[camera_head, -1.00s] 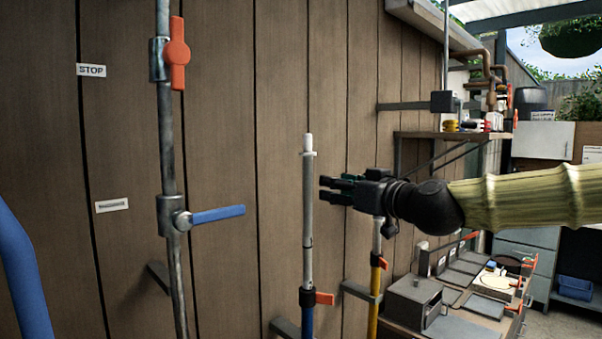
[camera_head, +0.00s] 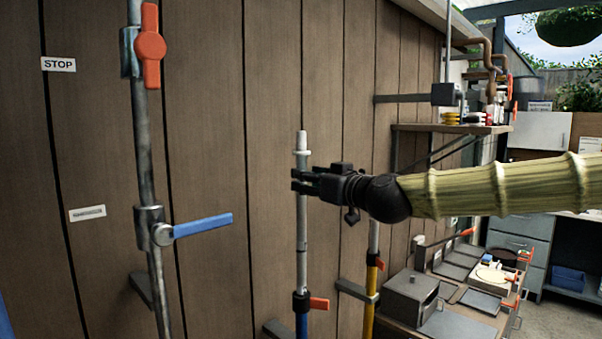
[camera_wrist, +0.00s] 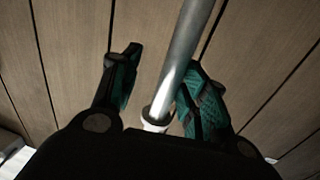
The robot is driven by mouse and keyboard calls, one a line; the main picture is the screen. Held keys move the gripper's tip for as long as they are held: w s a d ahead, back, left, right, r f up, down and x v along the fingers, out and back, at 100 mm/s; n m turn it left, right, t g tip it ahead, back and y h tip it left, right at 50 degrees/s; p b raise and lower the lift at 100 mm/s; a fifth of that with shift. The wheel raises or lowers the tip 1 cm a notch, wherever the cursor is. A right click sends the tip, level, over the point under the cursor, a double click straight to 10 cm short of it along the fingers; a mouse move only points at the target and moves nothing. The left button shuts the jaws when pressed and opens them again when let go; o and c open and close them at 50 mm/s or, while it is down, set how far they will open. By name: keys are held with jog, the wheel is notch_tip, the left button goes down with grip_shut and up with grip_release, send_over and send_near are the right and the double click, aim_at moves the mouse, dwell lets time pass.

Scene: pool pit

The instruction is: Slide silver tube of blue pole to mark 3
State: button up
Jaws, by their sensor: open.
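The blue pole (camera_head: 302,325) stands upright by the wooden wall, with its silver tube (camera_head: 302,245) rising out of it and a white tip on top. An orange lever (camera_head: 319,303) sits on the dark collar where tube and pole meet. My gripper (camera_head: 297,181) is at the upper part of the silver tube, below the white tip. In the wrist view the silver tube (camera_wrist: 183,60) runs between my open fingers, closer to the right finger; I cannot tell whether it touches. Mark 3 cannot be made out.
A yellow pole (camera_head: 369,312) with an orange lever stands just right. A grey pipe (camera_head: 147,180) with a blue handle (camera_head: 203,225) and an orange handle (camera_head: 150,46) is at left. A bench with a grey box (camera_head: 409,298) is at lower right.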

jog(key=shift+w+a+r+p, duration=0.2)
jog(key=shift+w+a+p, duration=0.1)
jog(key=shift+w+a, duration=0.2)
jog(key=shift+w+a+r+p, duration=0.15)
jog(key=shift+w+a+p, duration=0.2)
jog(key=shift+a, duration=0.2)
jog(key=shift+s+r, duration=0.4)
jog(key=shift+s, duration=0.25)
jog(key=shift+c, duration=0.8)
jog(key=c, duration=0.3)
jog(key=shift+w+d+f, duration=0.1)
jog(key=shift+w+f, duration=0.05)
jog(key=shift+w, duration=0.05)
grip_shut()
